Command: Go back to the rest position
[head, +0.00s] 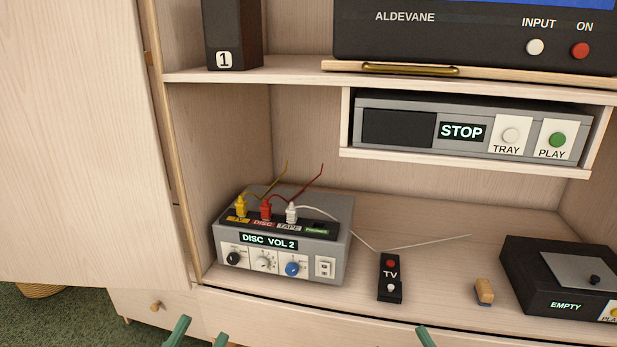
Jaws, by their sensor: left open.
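My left gripper (200,334) shows at the bottom edge, left of centre, as two green fingertips apart from each other with nothing seen between them. A single green fingertip of my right gripper (427,337) shows at the bottom edge, right of centre; the rest of it is out of frame, so its opening cannot be told. Both are in front of the wooden cabinet (370,330), and neither is seen touching anything. The arms themselves are out of view.
On the cabinet's lower shelf stand a grey switch box (337,240) with plugged cables, a TV remote (390,277), a small wooden block (484,291) and a black player (530,290). A disc player (400,128) sits above. An open door (75,140) fills the left.

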